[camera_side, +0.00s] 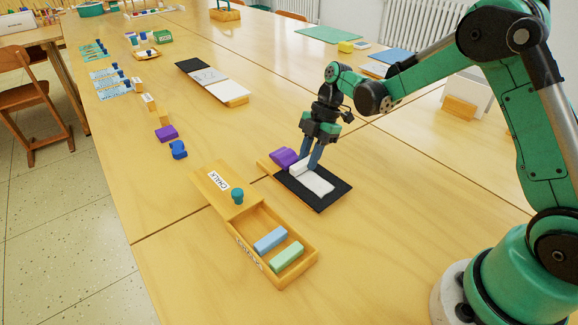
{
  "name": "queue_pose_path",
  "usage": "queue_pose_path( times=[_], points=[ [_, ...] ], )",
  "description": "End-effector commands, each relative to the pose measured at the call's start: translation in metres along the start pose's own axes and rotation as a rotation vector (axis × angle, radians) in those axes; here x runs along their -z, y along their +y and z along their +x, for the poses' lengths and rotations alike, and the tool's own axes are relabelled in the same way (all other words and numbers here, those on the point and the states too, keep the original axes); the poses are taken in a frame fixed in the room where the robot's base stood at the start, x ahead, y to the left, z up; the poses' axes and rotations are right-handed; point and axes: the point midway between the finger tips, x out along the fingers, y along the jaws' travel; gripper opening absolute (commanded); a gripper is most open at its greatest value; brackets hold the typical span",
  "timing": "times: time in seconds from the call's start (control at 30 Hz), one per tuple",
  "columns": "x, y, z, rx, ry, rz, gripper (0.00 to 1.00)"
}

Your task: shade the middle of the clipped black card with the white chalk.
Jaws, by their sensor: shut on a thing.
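My gripper (311,164) points down over the far part of the card and is shut on the white chalk (299,167). The chalk lies sideways at the far edge of the white patch and seems to touch the card. The fingers hide part of the chalk.
An open wooden chalk box (313,257) holds blue (270,240) and green (286,257) chalks. Its lid (212,187), labelled CHALK with a teal knob, lies slid back. Another black card with white paper (203,76) lies farther back. Blue and purple blocks (167,133) stand left.

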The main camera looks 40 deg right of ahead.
Motion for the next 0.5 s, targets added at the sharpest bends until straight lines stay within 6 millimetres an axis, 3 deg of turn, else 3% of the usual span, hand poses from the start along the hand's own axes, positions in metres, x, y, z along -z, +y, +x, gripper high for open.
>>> queue_pose_path(
  times=[0.5],
  points=[
    [0.020,0.000,-0.047,0.000,0.000,0.000,0.00]
  ],
)
